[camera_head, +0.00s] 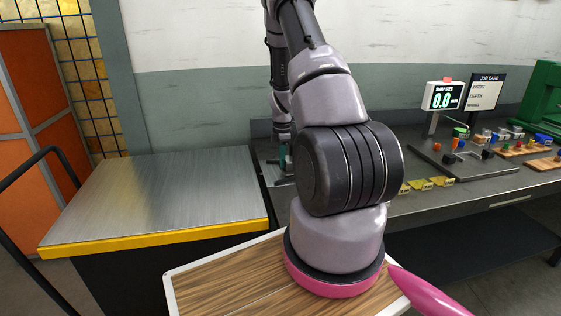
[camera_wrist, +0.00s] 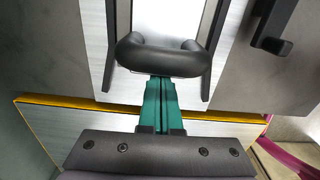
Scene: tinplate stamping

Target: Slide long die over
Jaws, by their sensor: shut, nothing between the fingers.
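My gripper (camera_wrist: 160,82) has teal fingers, pressed together with nothing between them. In the wrist view the fingertips reach a thick black rounded bar (camera_wrist: 160,57); I cannot tell whether they touch it. Dark rails flank a bright metal strip beyond the bar. This may be the long die, but I cannot tell for sure. In the head view my gripper (camera_head: 286,160) is low over the left end of the dark bench (camera_head: 400,208), and my arm hides much of that area. No clearly identifiable long die shows there.
A metal-topped table (camera_head: 165,195) with a yellow front edge adjoins the bench at left. A digital display (camera_head: 443,97) reads 0.0 beside a job card (camera_head: 486,92). Small coloured parts, wooden trays (camera_head: 516,149) and yellow pieces (camera_head: 424,184) occupy the right. A black bracket (camera_wrist: 272,28) shows at upper right.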

